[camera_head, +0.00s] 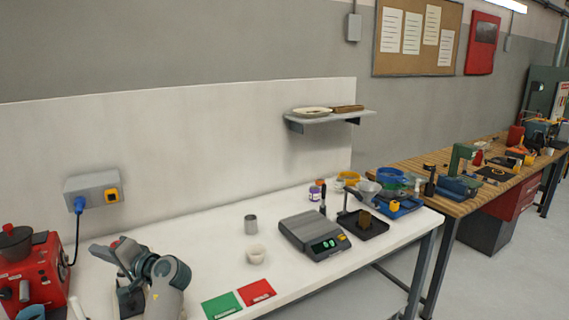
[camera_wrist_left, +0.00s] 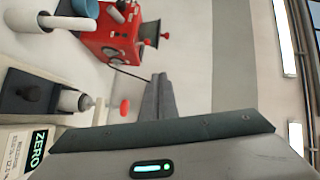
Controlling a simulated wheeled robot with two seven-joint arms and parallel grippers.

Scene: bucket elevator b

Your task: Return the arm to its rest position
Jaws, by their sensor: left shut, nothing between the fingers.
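My left arm comes in at the lower left of the head view, bent over the white bench. Its left gripper (camera_head: 100,250) is above the left part of the bench, to the right of a red machine (camera_head: 38,277). In the left wrist view the two dark fingers of the left gripper (camera_wrist_left: 157,85) lie together with nothing between them. The red machine (camera_wrist_left: 113,32) stands apart from the fingers in that view. My right gripper is not in view.
A wall socket box (camera_head: 94,189) is behind the arm. A black stand (camera_wrist_left: 28,92) shows in the wrist view.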

